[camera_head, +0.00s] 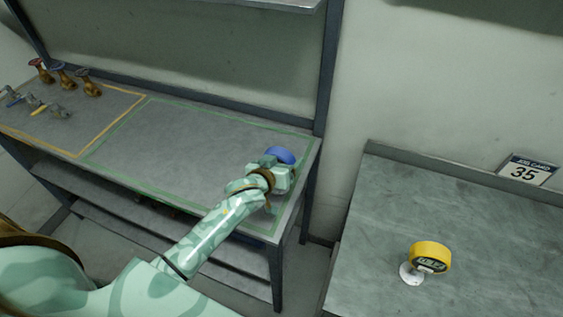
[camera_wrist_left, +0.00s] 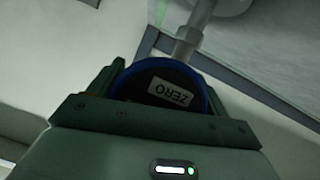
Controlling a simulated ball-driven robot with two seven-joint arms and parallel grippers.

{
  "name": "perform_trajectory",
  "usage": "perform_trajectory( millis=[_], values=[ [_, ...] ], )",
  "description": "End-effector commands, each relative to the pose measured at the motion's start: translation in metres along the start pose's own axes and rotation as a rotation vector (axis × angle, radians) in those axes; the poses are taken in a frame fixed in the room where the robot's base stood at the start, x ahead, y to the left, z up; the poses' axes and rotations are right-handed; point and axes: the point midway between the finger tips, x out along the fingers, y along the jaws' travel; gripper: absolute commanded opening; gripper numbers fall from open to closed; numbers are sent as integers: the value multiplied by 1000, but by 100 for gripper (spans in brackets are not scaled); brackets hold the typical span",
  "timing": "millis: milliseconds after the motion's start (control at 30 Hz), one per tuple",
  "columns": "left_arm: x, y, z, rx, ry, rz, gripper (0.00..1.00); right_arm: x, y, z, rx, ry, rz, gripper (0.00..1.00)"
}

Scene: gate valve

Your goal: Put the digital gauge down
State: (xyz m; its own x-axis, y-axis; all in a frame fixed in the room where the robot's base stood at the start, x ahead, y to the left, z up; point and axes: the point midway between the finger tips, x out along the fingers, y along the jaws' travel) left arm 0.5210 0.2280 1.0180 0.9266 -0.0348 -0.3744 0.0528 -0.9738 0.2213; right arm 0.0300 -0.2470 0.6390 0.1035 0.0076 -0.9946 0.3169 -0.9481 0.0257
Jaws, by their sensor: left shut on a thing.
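A blue digital gauge (camera_head: 281,155) is held in my left gripper (camera_head: 275,163), near the right end of the green-outlined area on the workbench. In the left wrist view the gauge (camera_wrist_left: 170,88) has a blue rim and a dark back with a "ZERO" label, and sits between the two fingers of my left gripper (camera_wrist_left: 165,92). A metal stem extends from it. I cannot tell whether it touches the bench. A second, yellow digital gauge (camera_head: 430,256) stands on the right-hand table. My right gripper is not in view.
The workbench (camera_head: 190,135) is bare inside the green outline. Several valves (camera_head: 62,78) stand in the yellow outline at left. A card reading 35 (camera_head: 526,171) is at the back of the right table (camera_head: 400,200). A gap separates the tables. A shelf (camera_head: 285,4) hangs above.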

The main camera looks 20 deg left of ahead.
Motion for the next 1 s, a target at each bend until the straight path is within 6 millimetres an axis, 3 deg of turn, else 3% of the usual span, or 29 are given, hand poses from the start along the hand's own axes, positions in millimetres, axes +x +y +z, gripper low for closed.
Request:
perform_trajectory(
  millis=[33,67,100,133,467,800,1000],
  values=[
    [1,0,1,0,1,0,43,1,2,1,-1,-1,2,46],
    [1,-1,1,0,-1,-1,86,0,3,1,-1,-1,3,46],
    [0,0,1,1,0,-1,97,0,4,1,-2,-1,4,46],
    [0,0,1,1,0,-1,100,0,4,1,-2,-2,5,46],
    [-5,0,-1,0,0,0,100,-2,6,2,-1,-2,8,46],
    [-78,0,-1,-1,-1,-2,100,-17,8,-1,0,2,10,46],
    [-111,0,-1,-1,-1,-1,100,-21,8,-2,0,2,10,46]
  ],
)
